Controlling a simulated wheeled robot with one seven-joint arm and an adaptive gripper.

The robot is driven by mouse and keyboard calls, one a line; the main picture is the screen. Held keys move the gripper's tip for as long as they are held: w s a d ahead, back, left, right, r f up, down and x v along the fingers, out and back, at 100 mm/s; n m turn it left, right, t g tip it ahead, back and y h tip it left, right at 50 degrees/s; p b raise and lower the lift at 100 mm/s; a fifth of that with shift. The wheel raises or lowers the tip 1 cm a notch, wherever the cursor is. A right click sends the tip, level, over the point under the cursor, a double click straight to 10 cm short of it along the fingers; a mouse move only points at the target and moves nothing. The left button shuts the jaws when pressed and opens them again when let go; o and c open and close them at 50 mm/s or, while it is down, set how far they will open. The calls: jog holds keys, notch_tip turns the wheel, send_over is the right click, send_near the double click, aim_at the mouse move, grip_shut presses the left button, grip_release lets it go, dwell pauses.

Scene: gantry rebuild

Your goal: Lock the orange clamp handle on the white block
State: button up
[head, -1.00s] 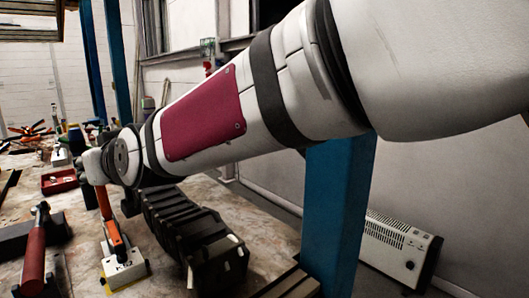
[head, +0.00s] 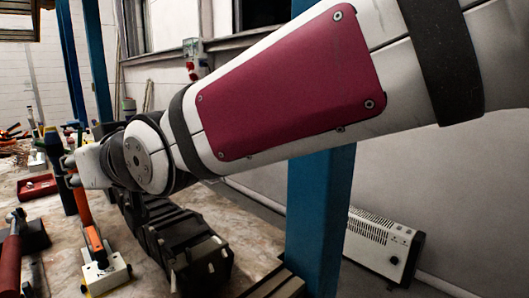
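The white block (head: 107,277) sits on the bench at the lower left, with yellow showing at its base. The orange clamp handle (head: 93,240) stands up from it, steep and leaning to the left toward its top. Its upper end is close below my wrist in the picture. My gripper (head: 72,172) is at the far end of my arm, at the left, above the block and near the handle's top. Its fingers are too small and too hidden to make out. I cannot tell whether it touches the handle.
A black ribbed case (head: 185,245) lies just right of the block. A red-handled tool (head: 10,262) is at the left edge, and a red tray (head: 38,187) lies behind. A blue post (head: 318,220) stands right of the bench. A white heater (head: 382,245) is by the wall.

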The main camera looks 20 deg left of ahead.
jog(key=shift+v, duration=0.8)
jog(key=shift+s+d, duration=0.1)
